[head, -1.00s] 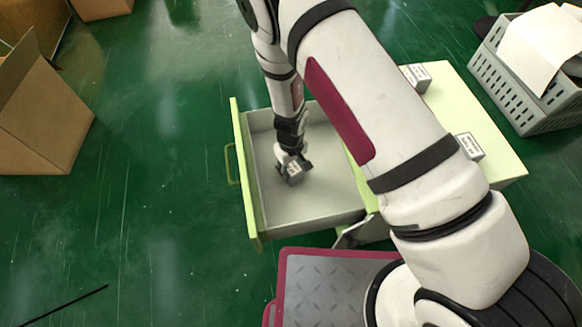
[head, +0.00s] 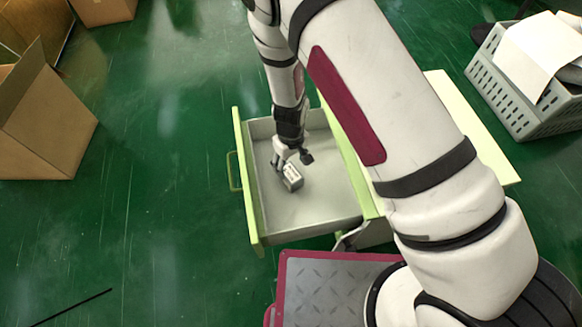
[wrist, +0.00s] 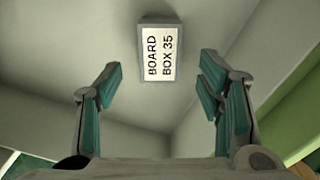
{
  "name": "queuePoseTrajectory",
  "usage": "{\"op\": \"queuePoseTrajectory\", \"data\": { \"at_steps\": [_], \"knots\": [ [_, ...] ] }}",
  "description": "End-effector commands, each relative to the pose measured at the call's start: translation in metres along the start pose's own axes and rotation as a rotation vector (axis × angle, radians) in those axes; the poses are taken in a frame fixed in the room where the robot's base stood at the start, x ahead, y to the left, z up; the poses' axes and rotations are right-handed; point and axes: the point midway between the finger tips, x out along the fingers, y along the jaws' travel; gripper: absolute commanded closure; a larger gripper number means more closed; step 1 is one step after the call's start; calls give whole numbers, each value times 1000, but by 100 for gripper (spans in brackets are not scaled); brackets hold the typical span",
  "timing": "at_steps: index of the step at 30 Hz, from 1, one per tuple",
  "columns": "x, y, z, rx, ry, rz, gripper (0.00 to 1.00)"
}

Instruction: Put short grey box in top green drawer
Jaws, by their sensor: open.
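The short grey box (head: 292,178) lies in the open top green drawer (head: 335,218), on its pale grey floor, a little left of the drawer's middle. In the wrist view the box (wrist: 160,52) shows a white label reading "BOARD BOX 35". My gripper (head: 291,160) is inside the drawer space, just above and behind the box. In the wrist view the gripper (wrist: 160,85) has its fingers spread wide, with the box beyond the fingertips and apart from them.
The green cabinet top (head: 465,115) is partly hidden by my arm. A grey crate with papers (head: 500,95) stands at the upper right. Cardboard boxes (head: 45,125) stand at the left. The green floor left of the drawer is mostly clear.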

Motion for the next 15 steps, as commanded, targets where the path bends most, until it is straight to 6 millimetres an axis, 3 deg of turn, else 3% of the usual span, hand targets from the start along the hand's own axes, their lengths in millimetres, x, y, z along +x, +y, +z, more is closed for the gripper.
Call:
{"op": "queuePoseTrajectory", "data": {
  "at_steps": [1,6,15],
  "knots": [
    [-13,0,0,-1,1,1,39],
    [-37,0,0,-1,1,0,39],
    [-48,0,0,0,-1,1,39]
  ]
}}
